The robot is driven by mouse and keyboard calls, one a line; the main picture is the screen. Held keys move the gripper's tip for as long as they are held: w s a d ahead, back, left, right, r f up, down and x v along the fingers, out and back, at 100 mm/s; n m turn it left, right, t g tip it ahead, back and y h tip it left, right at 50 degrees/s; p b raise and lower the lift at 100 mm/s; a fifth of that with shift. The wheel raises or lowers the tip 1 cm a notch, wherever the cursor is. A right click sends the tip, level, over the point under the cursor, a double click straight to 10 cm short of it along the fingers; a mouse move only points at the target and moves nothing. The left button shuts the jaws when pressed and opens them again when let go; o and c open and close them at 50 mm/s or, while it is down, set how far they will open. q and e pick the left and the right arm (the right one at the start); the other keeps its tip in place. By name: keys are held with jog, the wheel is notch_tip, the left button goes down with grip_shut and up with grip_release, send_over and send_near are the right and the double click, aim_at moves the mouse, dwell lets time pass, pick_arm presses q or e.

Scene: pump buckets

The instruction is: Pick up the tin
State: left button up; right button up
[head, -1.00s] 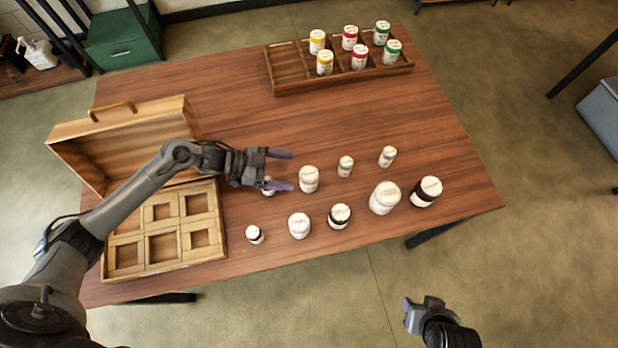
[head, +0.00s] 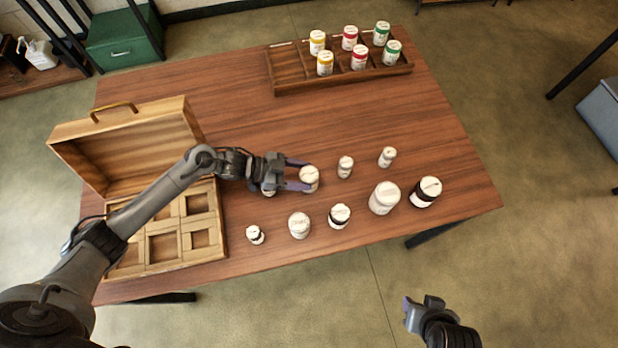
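Several white-lidded containers stand on the table; which one is the tin is not marked. My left gripper (head: 302,175) is at a wide white container (head: 309,181), its two purple fingers apart on either side of it. Whether they touch it I cannot tell. Nearby stand a small jar (head: 255,234), a wide white jar (head: 299,226), a dark-banded jar (head: 340,216), a big white jar (head: 384,198) and a dark jar (head: 427,191). My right gripper (head: 424,303) hangs off the table's front; its opening is unclear.
Two small bottles (head: 345,166) (head: 387,157) stand right of my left gripper. An open wooden case (head: 218,254) with square compartments lies at the left. A divided wooden tray (head: 290,87) at the back holds yellow, red and green jars. The table's middle (head: 230,110) is clear.

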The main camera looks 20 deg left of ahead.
pick_arm(q)
jog(key=c, duration=0.6)
jog(key=shift+r, duration=0.2)
